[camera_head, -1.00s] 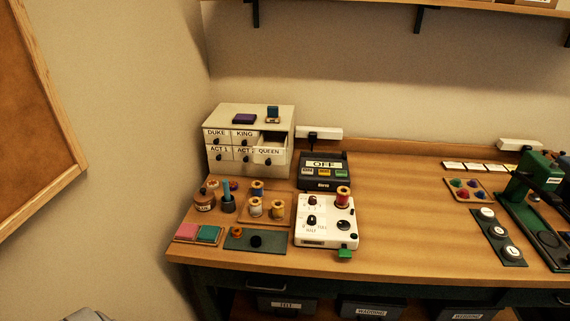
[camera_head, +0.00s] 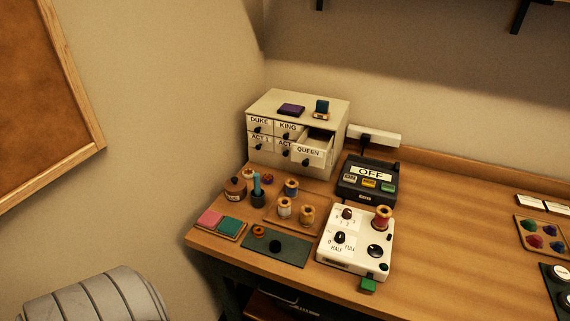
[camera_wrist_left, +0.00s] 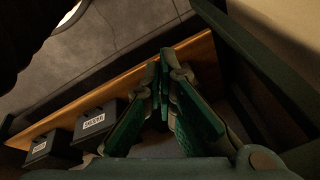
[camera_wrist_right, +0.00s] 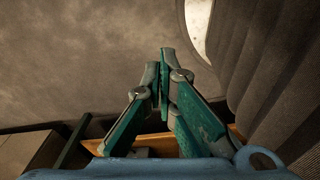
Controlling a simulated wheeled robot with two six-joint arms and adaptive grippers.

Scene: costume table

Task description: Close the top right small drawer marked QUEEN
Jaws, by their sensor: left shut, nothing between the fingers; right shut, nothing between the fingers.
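The small cream drawer cabinet (camera_head: 284,110) stands on the table's back left corner in the head view. Its drawer marked QUEEN (camera_head: 308,155), at the top right, is pulled out toward the front, with its open inside showing behind the label. The drawers marked DUKE (camera_head: 259,122) and KING (camera_head: 288,128) look shut. My left gripper (camera_wrist_left: 161,57) is shut and empty in the left wrist view, near the table's edge. My right gripper (camera_wrist_right: 164,62) is shut and empty in the right wrist view. Neither gripper shows in the head view, and both are away from the cabinet.
A purple box (camera_head: 291,109) lies on the cabinet. In front stand spools (camera_head: 284,208), a jar (camera_head: 235,189), colour pads (camera_head: 219,224) and a dark green plate (camera_head: 276,247). A box marked OFF (camera_head: 368,183) and a white control box (camera_head: 356,241) stand to the right. The wall is close on the left.

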